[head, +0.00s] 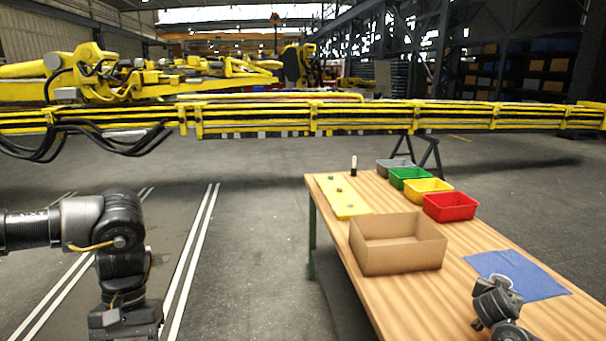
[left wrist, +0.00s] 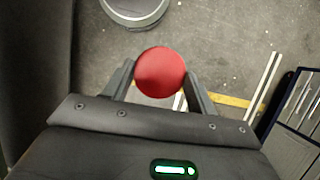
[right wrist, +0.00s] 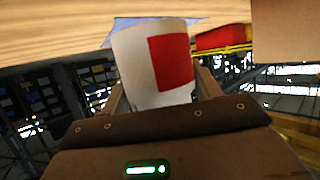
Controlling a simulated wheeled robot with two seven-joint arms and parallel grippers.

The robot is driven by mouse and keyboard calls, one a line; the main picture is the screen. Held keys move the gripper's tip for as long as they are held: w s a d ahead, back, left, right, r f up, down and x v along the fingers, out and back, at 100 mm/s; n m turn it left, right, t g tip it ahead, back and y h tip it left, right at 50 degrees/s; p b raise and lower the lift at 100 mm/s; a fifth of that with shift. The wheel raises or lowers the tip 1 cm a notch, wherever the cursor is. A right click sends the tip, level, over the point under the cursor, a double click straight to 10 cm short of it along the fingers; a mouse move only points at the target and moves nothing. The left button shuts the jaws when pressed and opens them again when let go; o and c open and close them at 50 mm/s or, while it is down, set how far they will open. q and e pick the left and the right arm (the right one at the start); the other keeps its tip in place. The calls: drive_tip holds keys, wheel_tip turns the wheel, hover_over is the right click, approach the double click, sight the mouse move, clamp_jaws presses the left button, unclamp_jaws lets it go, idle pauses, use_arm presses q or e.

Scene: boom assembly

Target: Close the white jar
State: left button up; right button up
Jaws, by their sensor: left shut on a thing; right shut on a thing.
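The white jar (right wrist: 132,62) with a red square label shows in the right wrist view. My right gripper (right wrist: 160,84) is shut on it, one finger at each side. The jar's opening cannot be made out. A round red lid (left wrist: 160,72) shows in the left wrist view, its flat face toward the camera. My left gripper (left wrist: 160,88) is shut on the lid, one finger at each side. The lid and jar are apart, in different hands. In the head view, neither the jar, the lid nor the fingertips can be seen.
A wooden table (head: 395,325) stands at the right. It bears an open cardboard box (head: 400,258), a blue cloth (head: 535,282), a yellow plate (head: 343,200), and grey, green, yellow and red bins (head: 450,208). The floor left of the table is clear.

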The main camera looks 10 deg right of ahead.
drive_tip(key=shift+s+f, duration=0.1)
drive_tip(key=shift+s, duration=0.45)
drive_tip(key=shift+w+a+r+t, duration=0.15)
drive_tip(key=shift+w+a, duration=0.05)
drive_tip(key=shift+a, duration=0.2)
drive_tip(key=shift+w+a+r+t, duration=0.1)
drive_tip(key=shift+w+a+t, duration=0.1)
drive_tip(key=shift+a, duration=0.15)
drive_tip(key=w+a+r+n+t+y, duration=0.2)
drive_tip(key=w+a+r+n+y, duration=0.15)
drive_tip(key=a, duration=0.85)
drive_tip(key=w+a+r+n+t+y, duration=0.25)
drive_tip(key=a+r, duration=0.25)
drive_tip(key=a, duration=0.6)
use_arm(q)
drive_tip(key=shift+a, duration=0.1)
drive_tip(key=shift+f+b, duration=0.3)
use_arm(e)
drive_tip(key=s+a+r+n+y, duration=0.2)
drive_tip(key=a+r, duration=0.3)
drive_tip(key=a, duration=0.4)
drive_tip(key=s+a+r+n+y, duration=0.2)
drive_tip(key=s+a+r, duration=0.3)
drive_tip(key=a, duration=0.5)
drive_tip(key=shift+a+r+n+t+y, duration=0.15)
drive_tip(key=shift+a+n+t+y, duration=0.15)
drive_tip(key=shift+n+y, duration=0.1)
